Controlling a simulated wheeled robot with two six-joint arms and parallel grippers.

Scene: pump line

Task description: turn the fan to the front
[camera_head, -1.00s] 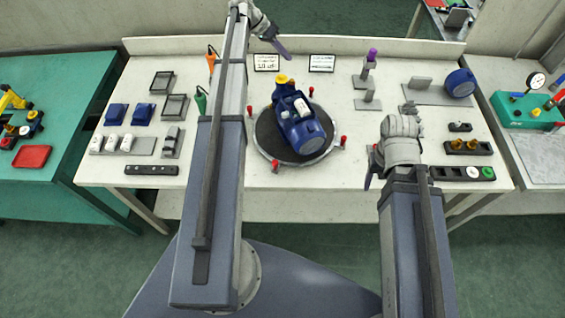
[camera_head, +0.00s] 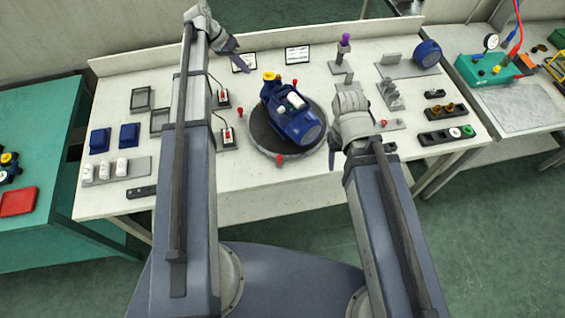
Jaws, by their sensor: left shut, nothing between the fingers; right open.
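The blue pump motor (camera_head: 288,108) lies on the round dark turntable (camera_head: 262,141), which has red knobs around its rim. Its broad round blue end, apparently the fan cover (camera_head: 307,129), points toward the lower right; a yellow-topped fitting (camera_head: 270,77) is at the far end. My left gripper (camera_head: 242,66) is shut and empty, above the back of the bench, left of and beyond the motor. My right gripper (camera_head: 334,153) is open beside the turntable's right edge; its fingers are partly hidden by its own wrist. I cannot tell whether it touches a rim knob.
Blue blocks (camera_head: 129,134), white cylinders (camera_head: 121,166) and dark frames stand at the left. A blue round part (camera_head: 428,53), a purple-topped post (camera_head: 345,43) and a dark button strip (camera_head: 446,134) are at the right. Bare bench (camera_head: 265,190) lies in front of the turntable.

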